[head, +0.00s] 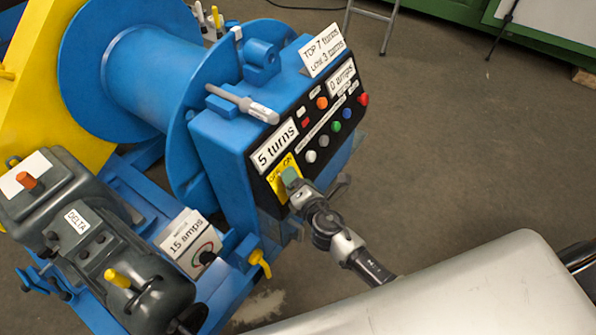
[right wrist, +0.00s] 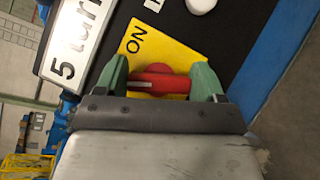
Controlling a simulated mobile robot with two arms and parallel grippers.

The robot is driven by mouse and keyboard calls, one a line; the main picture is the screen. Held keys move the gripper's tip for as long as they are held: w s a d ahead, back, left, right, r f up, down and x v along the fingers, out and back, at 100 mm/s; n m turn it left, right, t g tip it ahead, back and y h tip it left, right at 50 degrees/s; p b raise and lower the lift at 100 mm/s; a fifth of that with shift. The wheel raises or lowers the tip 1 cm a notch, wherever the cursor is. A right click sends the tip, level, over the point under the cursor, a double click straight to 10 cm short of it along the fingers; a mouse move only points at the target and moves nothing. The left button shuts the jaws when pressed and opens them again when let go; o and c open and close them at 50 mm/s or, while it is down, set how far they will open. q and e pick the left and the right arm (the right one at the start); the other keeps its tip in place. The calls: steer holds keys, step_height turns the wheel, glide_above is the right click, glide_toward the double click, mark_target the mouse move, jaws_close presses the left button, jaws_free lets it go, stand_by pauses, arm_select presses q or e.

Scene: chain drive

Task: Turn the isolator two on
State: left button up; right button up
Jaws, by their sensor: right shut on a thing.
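The isolator's yellow plate (head: 279,186) is on the black panel of the blue machine in the head view, low on its left side below the "5 turns" sign. In the right wrist view the plate (right wrist: 178,48) shows the word ON, and a red rotary handle (right wrist: 158,84) lies between the fingers. My right gripper (head: 291,178) reaches the plate from below right. In the wrist view its green fingers (right wrist: 160,80) are shut on the handle from both sides. The handle is hidden in the head view. No number shows on the isolator. My left gripper is not in view.
Several coloured buttons (head: 336,126) sit up and right of the plate. A "5 turns" sign (head: 275,145) is just above it. A lever (head: 243,103) sticks out over the panel. A grey motor (head: 105,245) stands at lower left. Open floor (head: 470,140) lies to the right.

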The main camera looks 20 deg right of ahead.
steer(key=m+g+h+p, duration=0.1)
steer(key=m+g+p, duration=0.2)
steer(key=m+p, duration=0.2)
steer(key=m+g+p, duration=0.3)
steer(key=m+p, duration=0.1)
steer(key=p, duration=0.5)
steer(key=shift+r+m+h, duration=0.1)
steer(key=shift+m+h, duration=0.3)
steer(key=shift+s+m+g+p, duration=0.1)
steer(key=shift+m+g+p, duration=0.45)
steer(key=shift+p, duration=0.55)
steer(key=shift+f+m+y+p, duration=0.3)
steer(key=shift+m+p, duration=0.15)
steer(key=shift+g, duration=0.25)
steer(key=o, duration=0.9)
steer(key=shift+o, duration=0.2)
